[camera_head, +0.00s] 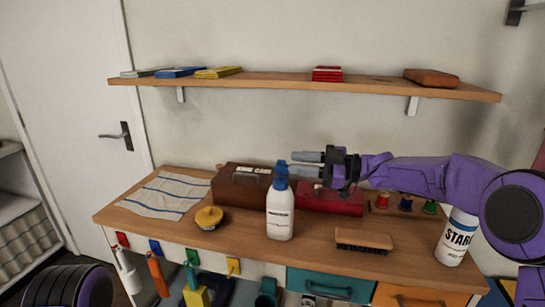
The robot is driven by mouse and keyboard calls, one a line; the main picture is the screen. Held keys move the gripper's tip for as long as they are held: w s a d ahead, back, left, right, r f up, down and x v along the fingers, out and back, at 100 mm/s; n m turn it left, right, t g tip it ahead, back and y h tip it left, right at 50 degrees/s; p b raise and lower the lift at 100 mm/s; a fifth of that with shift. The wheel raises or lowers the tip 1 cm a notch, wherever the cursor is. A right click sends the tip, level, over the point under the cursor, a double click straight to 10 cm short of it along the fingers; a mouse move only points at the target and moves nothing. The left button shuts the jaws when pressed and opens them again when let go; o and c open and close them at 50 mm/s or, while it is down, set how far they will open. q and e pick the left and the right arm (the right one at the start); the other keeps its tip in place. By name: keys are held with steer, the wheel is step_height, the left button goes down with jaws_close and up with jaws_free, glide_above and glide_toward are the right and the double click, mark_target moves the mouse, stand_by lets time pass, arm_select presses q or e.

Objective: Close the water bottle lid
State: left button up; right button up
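The white water bottle (280,214) stands upright on the wooden counter, near its front edge. Its blue cap (281,184) has a narrow blue piece (282,166) sticking up at the top; at this size I cannot tell whether this is a raised lid. My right gripper (298,163) reaches in from the right at the height of the cap. Its two grey fingers point left and are apart, with nothing seen between them. The fingertips are just right of the cap's top; I cannot tell whether they touch it. My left gripper is out of view.
Behind the bottle are a brown box (238,187) and a red box (331,200). A yellow round object (209,217) lies left, a brush (363,239) right, and a white can (457,238) far right under my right arm. A shelf (290,83) hangs above.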

mark_target(282, 167)
steer(key=a, duration=0.2)
steer(key=a+p, duration=0.1)
steer(key=shift+w+a+r, duration=0.25)
steer(key=shift+a+r, duration=0.1)
steer(key=shift+a, duration=0.05)
steer(key=shift+w+a+f, duration=0.3)
steer(key=shift+w+a, duration=0.25)
steer(key=shift+w+a+f, duration=0.3)
steer(key=shift+w+a, duration=0.2)
steer(key=shift+w, duration=0.05)
steer(key=shift+w+a, duration=0.1)
steer(key=shift+a, duration=0.1)
steer(key=shift+s+a+r, duration=0.1)
steer(key=shift+s+r, duration=0.05)
steer(key=shift+s, duration=0.05)
steer(key=shift+s+r, duration=0.1)
steer(key=shift+s, duration=0.1)
steer(key=shift+c, duration=0.3)
steer(key=shift+w, duration=0.1)
jaws_close()
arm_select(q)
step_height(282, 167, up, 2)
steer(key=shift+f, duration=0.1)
